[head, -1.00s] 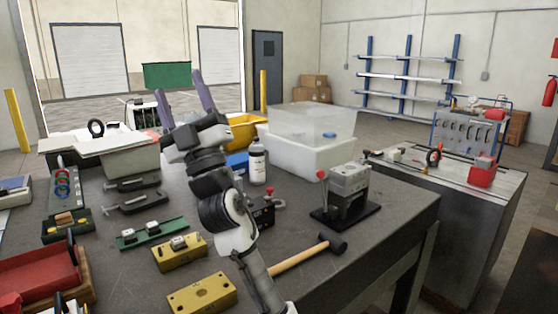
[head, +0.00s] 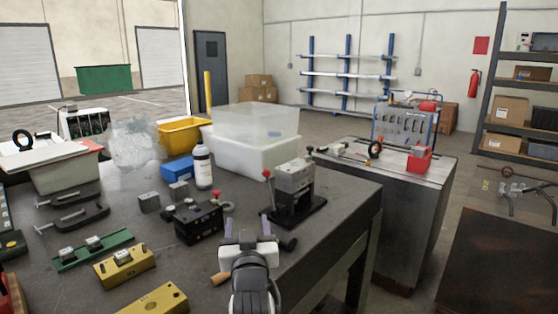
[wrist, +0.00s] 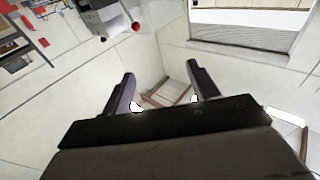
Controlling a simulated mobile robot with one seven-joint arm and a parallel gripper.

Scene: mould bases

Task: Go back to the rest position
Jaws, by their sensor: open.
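My gripper (head: 248,226) is low at the front of the dark workbench (head: 330,207) in the head view, its two purple fingers spread and pointing away from me. It is empty. In the wrist view the same fingers (wrist: 160,76) stand apart with nothing between them. That view shows pale wall or floor panels and a wooden frame beyond them. The gripper hides the middle of a hammer, whose dark head (head: 290,243) shows at its right and handle end (head: 219,279) at its left. I cannot tell whether the gripper touches the hammer.
On the bench are yellow mould bases (head: 126,268), a green base (head: 92,252), a black block (head: 199,224), a lever press (head: 294,193), a white bottle (head: 203,167) and a white tub (head: 242,158). A second metal workbench (head: 415,215) stands to the right. Floor shows between the benches.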

